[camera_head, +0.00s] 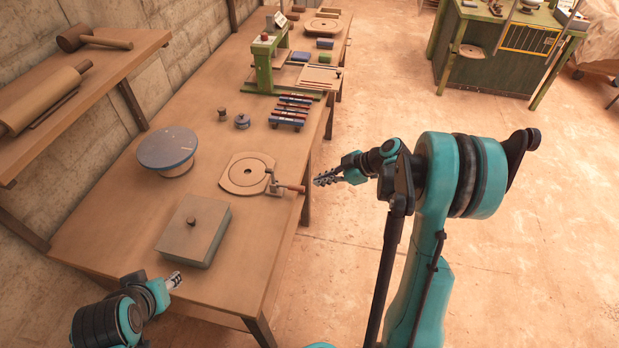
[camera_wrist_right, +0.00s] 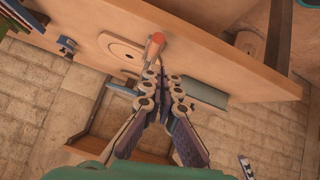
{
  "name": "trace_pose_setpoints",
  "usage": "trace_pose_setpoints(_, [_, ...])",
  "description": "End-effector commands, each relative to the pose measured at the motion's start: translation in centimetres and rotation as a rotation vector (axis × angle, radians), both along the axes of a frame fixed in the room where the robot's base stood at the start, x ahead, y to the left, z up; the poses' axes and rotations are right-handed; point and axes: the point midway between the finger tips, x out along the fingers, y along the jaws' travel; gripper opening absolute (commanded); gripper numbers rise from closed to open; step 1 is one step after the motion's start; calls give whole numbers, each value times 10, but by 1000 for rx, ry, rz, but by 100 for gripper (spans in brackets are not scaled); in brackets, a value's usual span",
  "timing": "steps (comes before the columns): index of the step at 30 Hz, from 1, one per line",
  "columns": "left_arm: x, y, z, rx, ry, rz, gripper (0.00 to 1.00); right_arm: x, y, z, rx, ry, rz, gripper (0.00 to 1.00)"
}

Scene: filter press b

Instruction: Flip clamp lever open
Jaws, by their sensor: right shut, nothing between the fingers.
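The clamp lever (camera_head: 291,188) has a red-orange handle end and sticks out over the table's right edge from a round wooden press plate (camera_head: 248,173). In the right wrist view the lever's handle (camera_wrist_right: 155,45) stands just beyond my fingertips, and the round plate (camera_wrist_right: 122,53) lies to its left. My right gripper (camera_head: 326,179) is shut and empty, off the table edge to the right of the handle. It also shows in the right wrist view (camera_wrist_right: 164,75). Contact with the handle cannot be made out. My left gripper (camera_head: 174,280) is low at the table's near left; its finger opening is too small to tell.
On the wooden table (camera_head: 110,235) stand a grey box with a knob (camera_head: 195,230), a round grey-topped stand (camera_head: 167,148), a rack of blue and red pieces (camera_head: 290,111) and a green press (camera_head: 265,65). A shelf (camera_head: 60,95) overhangs the left.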

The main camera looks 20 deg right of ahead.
Motion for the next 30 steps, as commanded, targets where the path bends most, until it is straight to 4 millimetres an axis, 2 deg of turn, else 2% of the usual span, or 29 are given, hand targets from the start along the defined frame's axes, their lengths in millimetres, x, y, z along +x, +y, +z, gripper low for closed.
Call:
trace_pose_setpoints(4, [0, 0, 6, 0, 0, 0, 39, -14, -19, 7, 1, 0, -4, 0])
trace_pose_setpoints(10, [0, 0, 8, 0, 0, 0, 39, -21, -29, 9, 1, -1, -1, 0])
trace_pose_setpoints(26, [0, 0, 8, 0, 0, 0, 39, -22, -29, 9, 1, 1, -2, 0])
trace_pose_setpoints(30, [0, 0, 8, 0, 0, 0, 39, -26, -16, 19, -6, 50, -42, 0])
